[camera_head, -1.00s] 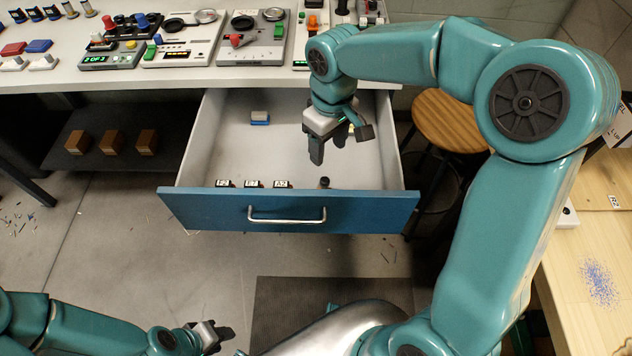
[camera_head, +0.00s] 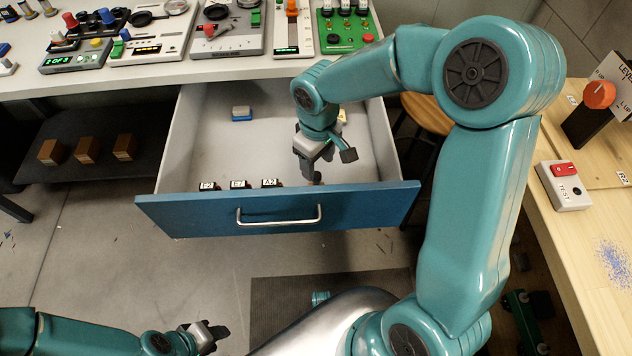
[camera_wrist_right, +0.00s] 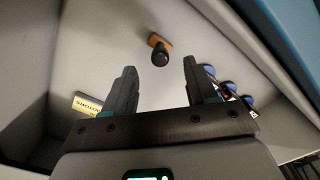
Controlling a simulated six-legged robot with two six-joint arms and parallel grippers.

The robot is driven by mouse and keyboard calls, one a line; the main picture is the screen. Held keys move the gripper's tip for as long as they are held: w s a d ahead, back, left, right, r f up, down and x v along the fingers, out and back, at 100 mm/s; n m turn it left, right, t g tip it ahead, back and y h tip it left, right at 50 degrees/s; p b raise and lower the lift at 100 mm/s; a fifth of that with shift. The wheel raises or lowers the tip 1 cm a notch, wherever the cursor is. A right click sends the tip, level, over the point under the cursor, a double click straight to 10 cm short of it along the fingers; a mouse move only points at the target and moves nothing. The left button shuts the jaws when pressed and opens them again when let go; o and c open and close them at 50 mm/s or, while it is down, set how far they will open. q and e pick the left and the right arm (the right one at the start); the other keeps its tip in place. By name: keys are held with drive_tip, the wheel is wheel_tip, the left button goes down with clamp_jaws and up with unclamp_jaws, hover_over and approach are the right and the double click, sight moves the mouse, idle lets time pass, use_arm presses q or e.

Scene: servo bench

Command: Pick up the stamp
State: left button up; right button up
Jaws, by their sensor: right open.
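The stamp (camera_wrist_right: 159,51) has a dark round knob on an orange-brown base and stands on the drawer floor in the right wrist view. In the head view only a little of the stamp (camera_head: 317,178) shows, close behind the drawer front. My right gripper (camera_wrist_right: 160,66) is open and empty, and the stamp appears between and beyond its fingertips. In the head view my right gripper (camera_head: 309,168) points down into the drawer, just above and beside the stamp. My left gripper (camera_head: 212,335) is low at the bottom left, away from the drawer; its jaw opening is unclear.
The open drawer (camera_head: 350,202) has a blue front with a metal handle. Several small labelled pieces (camera_head: 238,185) line its front edge. A blue-and-white block (camera_head: 241,113) lies at the back, and a yellow label (camera_wrist_right: 88,104) at one side. The drawer's middle is clear.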

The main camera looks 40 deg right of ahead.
sight(316, 174)
drive_tip(key=f, duration=0.5)
drive_tip(key=shift+w+b, duration=0.2)
drive_tip(key=shift+b, duration=0.15)
clamp_jaws()
wheel_tip(316, 174, up, 20)
drive_tip(key=p, duration=0.3)
